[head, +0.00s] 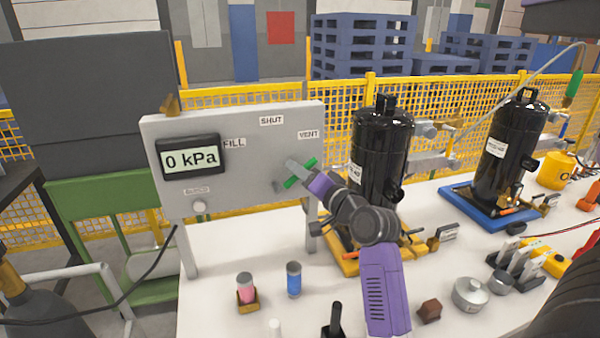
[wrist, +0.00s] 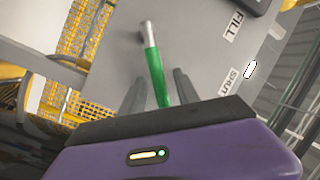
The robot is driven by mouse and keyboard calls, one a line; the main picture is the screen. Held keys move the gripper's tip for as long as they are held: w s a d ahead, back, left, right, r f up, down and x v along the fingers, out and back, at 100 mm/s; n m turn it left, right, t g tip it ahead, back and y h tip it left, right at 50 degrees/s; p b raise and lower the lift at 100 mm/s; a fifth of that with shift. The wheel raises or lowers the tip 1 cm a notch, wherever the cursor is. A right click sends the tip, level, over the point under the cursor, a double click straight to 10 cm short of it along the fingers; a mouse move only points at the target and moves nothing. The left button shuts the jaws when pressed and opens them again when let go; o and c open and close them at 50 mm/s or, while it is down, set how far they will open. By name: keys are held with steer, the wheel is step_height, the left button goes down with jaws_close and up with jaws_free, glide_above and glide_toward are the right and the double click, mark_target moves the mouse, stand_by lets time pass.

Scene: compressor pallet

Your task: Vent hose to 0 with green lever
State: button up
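The green lever (head: 291,183) is on the grey panel (head: 240,130), below the VENT label (head: 308,134). In the head view it slants up to the right, and a finger of my gripper (head: 299,171) crosses in front of it. In the wrist view the green lever (wrist: 155,72) runs from its grey end down between the two fingers of my gripper (wrist: 160,83). The fingers stand apart, with a gap on each side of the lever. The display (head: 190,158) reads 0 kPa.
The SHUT label (head: 271,120) and FILL label (head: 234,143) are also on the panel. A black compressor (head: 382,145) stands close right of my gripper. Another (head: 510,150) stands on a blue pallet. Pink (head: 245,282) and blue (head: 293,280) cylinders stand on the white table below.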

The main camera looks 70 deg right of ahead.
steer(key=shift+c, duration=0.2)
jaws_close()
stand_by(1.3)
